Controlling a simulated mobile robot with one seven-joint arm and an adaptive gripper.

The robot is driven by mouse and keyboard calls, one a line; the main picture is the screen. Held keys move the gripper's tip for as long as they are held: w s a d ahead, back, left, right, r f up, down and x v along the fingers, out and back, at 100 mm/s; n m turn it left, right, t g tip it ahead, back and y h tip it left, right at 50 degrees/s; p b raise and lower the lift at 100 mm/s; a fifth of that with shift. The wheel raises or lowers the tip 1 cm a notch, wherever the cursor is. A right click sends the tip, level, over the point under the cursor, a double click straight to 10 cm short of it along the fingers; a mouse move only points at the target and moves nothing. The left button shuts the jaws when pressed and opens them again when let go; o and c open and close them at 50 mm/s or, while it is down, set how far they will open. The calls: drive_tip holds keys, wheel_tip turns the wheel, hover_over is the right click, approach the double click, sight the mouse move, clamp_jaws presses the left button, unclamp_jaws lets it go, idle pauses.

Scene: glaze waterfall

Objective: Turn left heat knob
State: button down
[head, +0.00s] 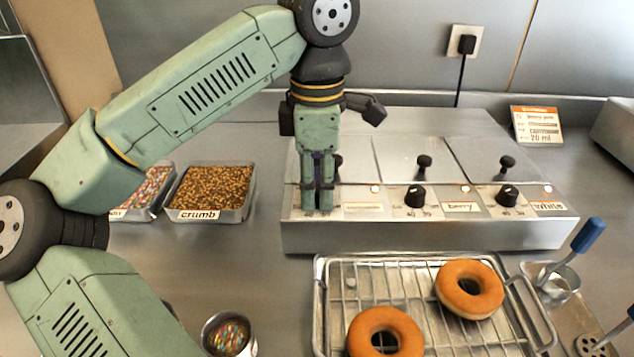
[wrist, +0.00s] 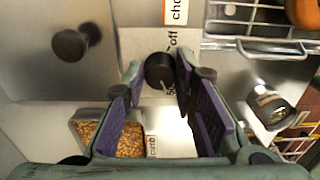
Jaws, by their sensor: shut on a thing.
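The left heat knob (wrist: 159,72) is a small black dial on the front panel of the warmer (head: 430,235). In the wrist view it sits between my fingertips, beside printed "off" lettering. My gripper (head: 318,207) points down at the left end of the panel and is shut on this knob. In the head view my fingers hide the knob. The middle knob (head: 415,196) and right knob (head: 507,195) are in plain view, with labels reading "berry" and "white" beside them.
Lids with black handles (head: 424,163) lie behind the knobs. A crumb tray (head: 212,192) and a sprinkle tray (head: 150,190) stand at left. In front are a wire rack (head: 345,290) with two doughnuts (head: 470,289) and a sprinkle jar (head: 228,335).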

drive_tip(key=shift+n, duration=0.3)
drive_tip(key=n+b, duration=0.1)
drive_tip(key=n, duration=0.2)
drive_tip(key=shift+b, duration=0.4)
drive_tip(key=shift+n+b, duration=0.65)
drive_tip(key=shift+n, duration=1.95)
drive_tip(key=c, duration=1.3)
unclamp_jaws()
